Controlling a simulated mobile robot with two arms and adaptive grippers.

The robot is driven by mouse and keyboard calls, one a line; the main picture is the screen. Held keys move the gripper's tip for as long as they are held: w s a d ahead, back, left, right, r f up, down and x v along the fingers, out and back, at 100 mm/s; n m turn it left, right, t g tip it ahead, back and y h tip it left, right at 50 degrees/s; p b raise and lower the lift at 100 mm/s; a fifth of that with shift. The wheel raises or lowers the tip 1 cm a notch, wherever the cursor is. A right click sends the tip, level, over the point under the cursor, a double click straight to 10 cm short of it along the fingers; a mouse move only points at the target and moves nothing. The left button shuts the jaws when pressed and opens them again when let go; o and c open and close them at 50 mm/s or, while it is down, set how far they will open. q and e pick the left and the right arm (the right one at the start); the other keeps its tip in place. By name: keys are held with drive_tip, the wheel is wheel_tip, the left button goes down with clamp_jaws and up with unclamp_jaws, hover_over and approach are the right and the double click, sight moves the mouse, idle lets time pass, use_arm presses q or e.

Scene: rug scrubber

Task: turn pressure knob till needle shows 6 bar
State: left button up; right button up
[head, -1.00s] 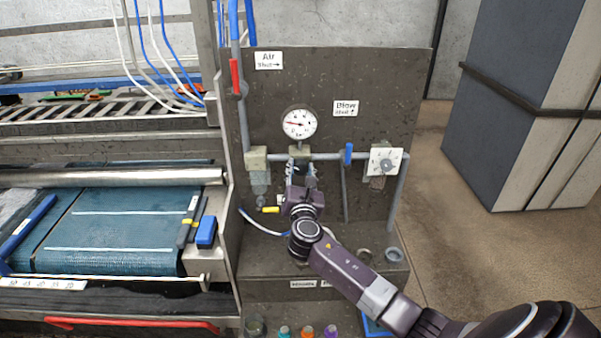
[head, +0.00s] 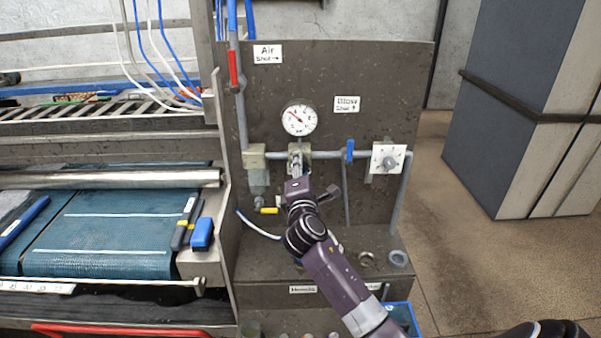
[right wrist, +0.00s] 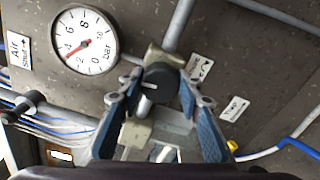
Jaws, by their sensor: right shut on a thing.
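The pressure gauge (head: 299,119) is a round white dial on the dark panel. It also shows in the right wrist view (right wrist: 85,42), where its red needle points between 2 and 4, near 3 bar. The black pressure knob (right wrist: 160,76) with a white mark sits below the gauge, on the regulator in the pipe line. My right gripper (right wrist: 158,88) is shut on the knob, one blue-grey finger on each side. In the head view, my right gripper (head: 297,172) reaches up to the regulator and hides the knob. My left gripper is not in view.
A grey pipe with a blue valve handle (head: 350,150) runs beside the regulator to a white dial plate (head: 389,160) at right. A yellow-handled valve (head: 268,210) and hose lie low left. The rug machine (head: 110,230) stands at left.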

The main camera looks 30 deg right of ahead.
drive_tip(key=m+b, duration=0.1)
drive_tip(key=m, duration=0.2)
drive_tip(key=m+b, duration=0.1)
drive_tip(key=m, duration=0.1)
drive_tip(key=shift+f+m+b, duration=0.2)
drive_tip(key=shift+m+b, duration=0.1)
drive_tip(key=shift+m, duration=0.1)
drive_tip(key=shift+m+b, duration=0.8)
drive_tip(key=shift+m, duration=1.4)
drive_tip(key=o, duration=1.2)
drive_tip(key=shift+r, duration=0.1)
drive_tip(key=shift+c, duration=0.2)
drive_tip(key=v, duration=1.2)
